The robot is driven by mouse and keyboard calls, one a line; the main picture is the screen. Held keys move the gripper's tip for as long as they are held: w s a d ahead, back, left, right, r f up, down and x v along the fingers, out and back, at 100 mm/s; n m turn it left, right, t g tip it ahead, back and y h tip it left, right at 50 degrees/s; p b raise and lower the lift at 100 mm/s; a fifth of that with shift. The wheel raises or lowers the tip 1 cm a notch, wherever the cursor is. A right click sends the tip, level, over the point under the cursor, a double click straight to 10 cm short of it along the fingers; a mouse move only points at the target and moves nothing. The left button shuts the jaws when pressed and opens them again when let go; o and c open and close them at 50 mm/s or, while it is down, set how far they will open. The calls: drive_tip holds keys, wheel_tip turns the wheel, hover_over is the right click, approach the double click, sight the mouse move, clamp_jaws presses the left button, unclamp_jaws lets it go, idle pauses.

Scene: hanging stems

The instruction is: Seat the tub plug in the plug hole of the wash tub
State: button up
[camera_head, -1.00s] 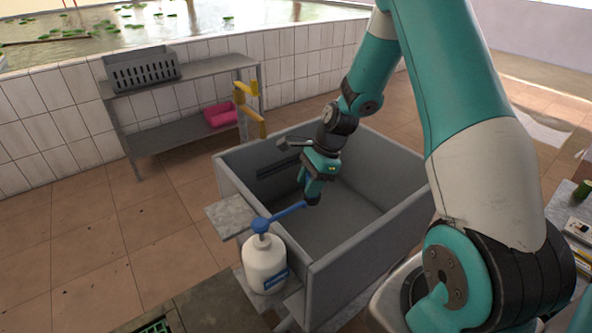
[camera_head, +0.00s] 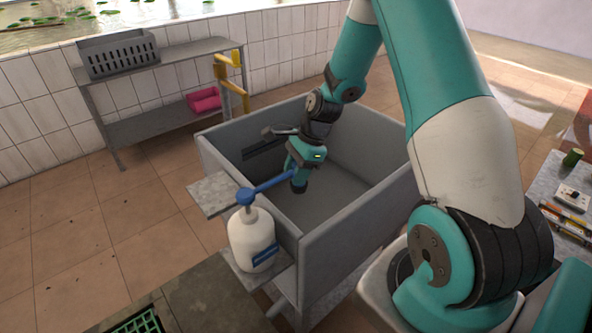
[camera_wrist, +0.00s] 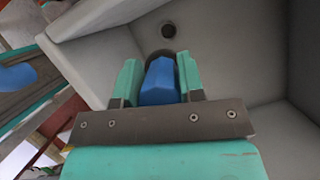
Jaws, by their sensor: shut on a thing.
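My gripper (camera_wrist: 158,80) is shut on the tub plug (camera_wrist: 160,84), whose blue part shows between the teal fingers in the wrist view. In the head view my gripper (camera_head: 301,178) points down inside the grey wash tub (camera_head: 345,233), below its rim. A dark piece shows at the fingertips there. The round dark plug hole (camera_wrist: 168,30) is in the tub floor, ahead of the fingers in the wrist view, and apart from the blue part. The plug's lower side is mostly hidden.
A white bottle (camera_head: 252,240) with a blue pump head stands by the tub's near-left corner, its spout reaching over the rim towards my gripper. A grey ledge (camera_head: 212,194) juts out left of the tub. A metal shelf (camera_head: 170,58) stands behind.

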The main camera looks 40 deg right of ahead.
drive_tip(key=shift+f+b, duration=15.1)
drive_tip(key=shift+f, duration=0.25)
drive_tip(key=shift+r, duration=0.2)
drive_tip(key=shift+f, duration=0.15)
drive_tip(key=shift+f, duration=1.4)
drive_tip(key=shift+f, duration=0.3)
drive_tip(key=o, duration=1)
